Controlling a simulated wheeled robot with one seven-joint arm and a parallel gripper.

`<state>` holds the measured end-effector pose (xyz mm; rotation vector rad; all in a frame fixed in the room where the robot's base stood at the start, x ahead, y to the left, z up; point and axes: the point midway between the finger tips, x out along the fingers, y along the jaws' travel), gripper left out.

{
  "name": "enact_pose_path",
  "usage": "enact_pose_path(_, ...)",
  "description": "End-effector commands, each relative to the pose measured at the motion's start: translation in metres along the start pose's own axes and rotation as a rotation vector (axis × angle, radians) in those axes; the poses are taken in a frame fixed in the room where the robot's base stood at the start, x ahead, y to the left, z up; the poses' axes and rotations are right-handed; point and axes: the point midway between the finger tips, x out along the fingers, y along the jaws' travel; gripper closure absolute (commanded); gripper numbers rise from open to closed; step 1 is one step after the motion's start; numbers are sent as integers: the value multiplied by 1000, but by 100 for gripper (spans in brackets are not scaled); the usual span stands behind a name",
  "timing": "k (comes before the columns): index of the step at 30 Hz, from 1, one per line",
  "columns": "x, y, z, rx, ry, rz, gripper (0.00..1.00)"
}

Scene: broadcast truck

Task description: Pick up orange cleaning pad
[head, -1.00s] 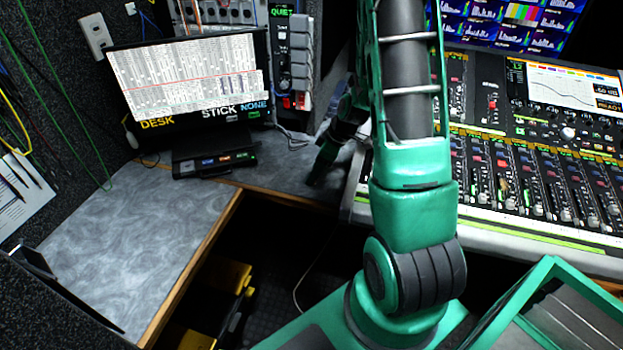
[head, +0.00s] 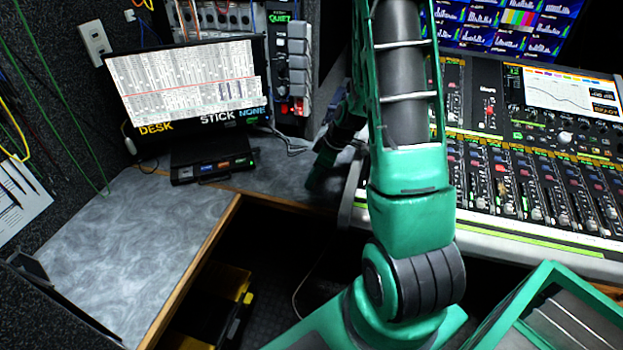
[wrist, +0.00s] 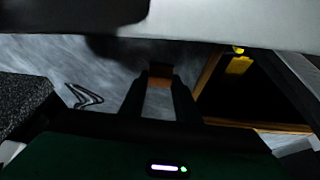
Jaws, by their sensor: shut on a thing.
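In the wrist view, the orange cleaning pad (wrist: 159,82) is a small, dim orange-brown patch between the two dark fingers of my gripper (wrist: 160,96). The fingers are shut on it, and its upper part is dark. Grey desktop shows around and behind it. I cannot tell whether the pad touches the desk. In the head view my gripper (head: 318,172) is a dark shape low over the desk corner, right of the small black box. The pad cannot be made out there.
A monitor (head: 187,88) stands at the back of the grey desk (head: 140,240), with a black button box (head: 213,166) before it. The mixing console (head: 520,180) is on the right. The desk's left part is mostly clear. A yellow-and-black case (head: 228,295) sits below.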

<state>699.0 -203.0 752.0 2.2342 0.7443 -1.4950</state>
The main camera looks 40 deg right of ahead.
Motion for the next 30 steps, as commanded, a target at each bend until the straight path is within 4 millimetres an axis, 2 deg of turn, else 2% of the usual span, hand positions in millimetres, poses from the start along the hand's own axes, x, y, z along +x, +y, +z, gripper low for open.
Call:
enact_pose_path(5,-16,1,-7,-2,2,3,93)
enact_pose_path(8,-32,1,-14,-2,3,5,93)
enact_pose_path(15,-55,-48,-45,-6,3,1,93)
enact_pose_path(21,-69,-81,-66,-5,3,1,93)
enact_pose_path(30,-80,-106,-81,-2,1,0,93)
